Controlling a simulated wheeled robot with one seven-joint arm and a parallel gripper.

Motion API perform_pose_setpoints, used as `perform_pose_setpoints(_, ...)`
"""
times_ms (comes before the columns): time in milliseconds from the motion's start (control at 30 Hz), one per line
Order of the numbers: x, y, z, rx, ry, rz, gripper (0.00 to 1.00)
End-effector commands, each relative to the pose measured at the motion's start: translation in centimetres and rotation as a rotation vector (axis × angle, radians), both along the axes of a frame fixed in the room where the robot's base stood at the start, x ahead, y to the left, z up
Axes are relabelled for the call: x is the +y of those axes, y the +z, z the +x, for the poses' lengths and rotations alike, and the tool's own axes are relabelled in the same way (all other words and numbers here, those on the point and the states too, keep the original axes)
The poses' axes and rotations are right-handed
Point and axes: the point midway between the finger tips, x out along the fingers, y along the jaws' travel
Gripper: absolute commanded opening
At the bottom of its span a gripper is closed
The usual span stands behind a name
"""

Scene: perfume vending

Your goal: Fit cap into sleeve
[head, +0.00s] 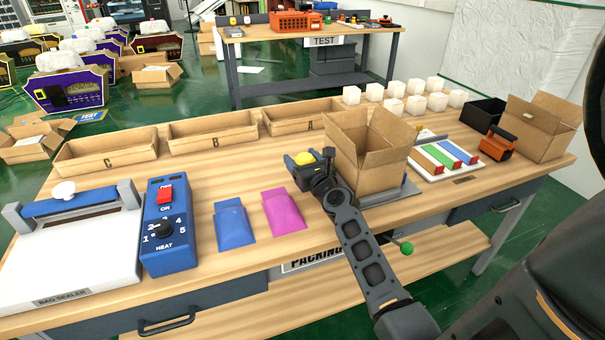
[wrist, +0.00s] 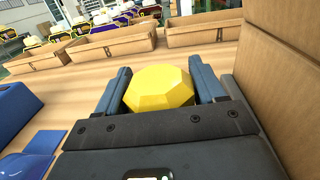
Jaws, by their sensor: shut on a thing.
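My gripper (head: 308,170) is shut on a yellow faceted cap (wrist: 160,88), which sits between the two fingers in the wrist view. The cap also shows as a small yellow top in the head view (head: 303,157). My gripper holds it above the table, left of the open cardboard box. A blue sleeve (head: 234,224) and a pink sleeve (head: 284,212) lie flat on the table, left of and nearer than my gripper. The blue sleeve shows partly at the lower left of the wrist view (wrist: 40,150). The cap's underside is hidden.
The tall open box (head: 370,165) stands close to the right of my gripper. Bins C (head: 105,160), B (head: 213,137) and A (head: 300,117) line the back edge. A blue heat control box (head: 167,235) and bag sealer (head: 75,255) are at left. Table between is clear.

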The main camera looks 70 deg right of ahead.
Motion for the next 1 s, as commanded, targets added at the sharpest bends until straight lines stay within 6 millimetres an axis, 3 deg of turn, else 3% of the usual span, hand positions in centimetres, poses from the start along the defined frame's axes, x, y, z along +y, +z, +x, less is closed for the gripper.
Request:
perform_pose_setpoints(233,0.0,-3.2,0.0,0.000,0.000,0.000,0.37)
perform_pose_setpoints(667,0.0,-3.6,0.0,0.000,0.000,0.000,0.37)
perform_pose_setpoints(700,0.0,-3.6,0.0,0.000,0.000,0.000,0.70)
perform_pose_setpoints(1000,0.0,-3.5,0.0,0.001,0.000,0.001,0.95)
